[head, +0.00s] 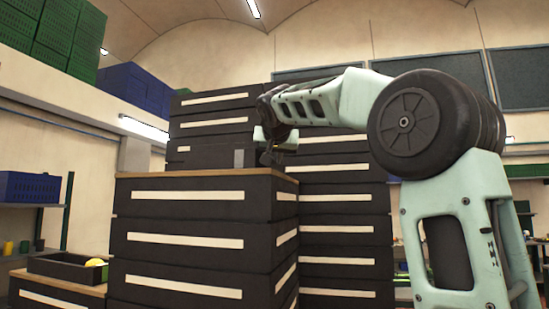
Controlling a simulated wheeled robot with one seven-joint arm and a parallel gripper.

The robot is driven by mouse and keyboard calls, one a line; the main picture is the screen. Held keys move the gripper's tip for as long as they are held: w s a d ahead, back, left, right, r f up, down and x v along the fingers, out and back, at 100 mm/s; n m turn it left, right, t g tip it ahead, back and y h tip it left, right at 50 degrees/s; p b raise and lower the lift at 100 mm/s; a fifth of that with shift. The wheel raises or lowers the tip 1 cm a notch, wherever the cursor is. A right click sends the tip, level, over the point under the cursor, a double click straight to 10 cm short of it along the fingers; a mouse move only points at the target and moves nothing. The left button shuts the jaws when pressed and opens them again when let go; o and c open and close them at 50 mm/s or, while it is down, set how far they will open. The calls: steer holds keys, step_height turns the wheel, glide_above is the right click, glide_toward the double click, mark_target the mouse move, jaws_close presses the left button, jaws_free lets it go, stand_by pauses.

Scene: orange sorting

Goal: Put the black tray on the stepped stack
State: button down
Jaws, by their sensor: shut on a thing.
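My gripper (268,147) is above the right rear part of a wood-topped stack of black drawers. It is shut on a black tray (215,154), which shows as a dark shape to its left with a small grey patch on it. The tray is close over the wooden top (205,174). I cannot tell whether it touches the wood. It blends into the dark drawers behind, and my fingertips are hard to make out. The stepped stack (185,239) has black fronts with white strips, with taller drawers behind (215,100).
At the lower left, a low wood-topped unit (55,300) holds an open black tray (62,266) with a yellow-green thing (96,262) in it. Blue (130,88) and green crates (70,37) stand on a high ledge. A blue crate (28,187) is on a shelf at left.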

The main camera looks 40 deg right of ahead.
steer(key=c, duration=1.4)
jaws_free()
steer(key=shift+f, duration=0.15)
steer(key=b+v, duration=0.4)
steer(key=v, duration=0.8)
steer(key=shift+b, duration=0.35)
